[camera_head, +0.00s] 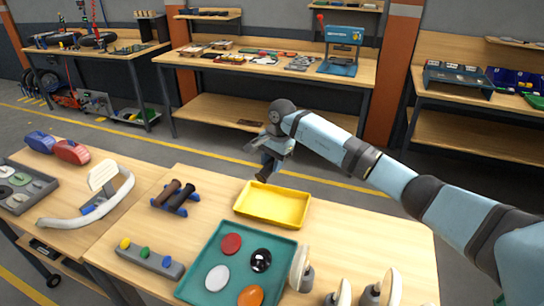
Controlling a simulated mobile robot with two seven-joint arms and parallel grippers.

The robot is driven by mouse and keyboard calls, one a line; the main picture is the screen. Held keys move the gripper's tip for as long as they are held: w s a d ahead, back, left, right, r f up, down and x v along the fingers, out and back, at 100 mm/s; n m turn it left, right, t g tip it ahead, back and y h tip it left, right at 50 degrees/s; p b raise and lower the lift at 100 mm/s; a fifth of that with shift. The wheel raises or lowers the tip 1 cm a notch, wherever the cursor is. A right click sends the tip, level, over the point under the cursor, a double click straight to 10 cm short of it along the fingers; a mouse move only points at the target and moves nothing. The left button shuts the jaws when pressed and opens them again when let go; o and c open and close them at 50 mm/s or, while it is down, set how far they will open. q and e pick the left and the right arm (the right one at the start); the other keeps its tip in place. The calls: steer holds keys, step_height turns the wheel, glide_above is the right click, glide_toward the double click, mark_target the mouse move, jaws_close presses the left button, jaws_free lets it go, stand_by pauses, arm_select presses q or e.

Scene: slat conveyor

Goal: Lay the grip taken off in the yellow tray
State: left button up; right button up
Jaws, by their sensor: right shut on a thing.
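The yellow tray (243,210) lies on the front table and looks empty. My right arm comes in from the right, and its gripper (267,160) is above the tray's back edge. It is shut on a small dark grip (264,174), which hangs tilted over the tray, apart from it. The jaws hide part of the grip. A blue rack (181,210) left of the tray holds a brown grip (167,189) and a black grip (183,194). My left gripper is not in view.
A teal tray (196,258) with coloured discs lies in front of the yellow tray. A grey bar (153,263) with coloured knobs is at front left. Upright pale round pieces (300,266) stand at front right. A curved white part (108,203) lies on the left table.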

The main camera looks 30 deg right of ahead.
step_height(320, 180, down, 13)
steer(key=b, duration=0.5)
steer(key=shift+f, duration=0.1)
stand_by(0.3)
steer(key=o, duration=0.9)
steer(key=shift+o, duration=0.2)
step_height(320, 180, up, 14)
steer(key=d+b, duration=0.2)
steer(key=shift+s+f, duration=0.2)
steer(key=shift+s, duration=0.25)
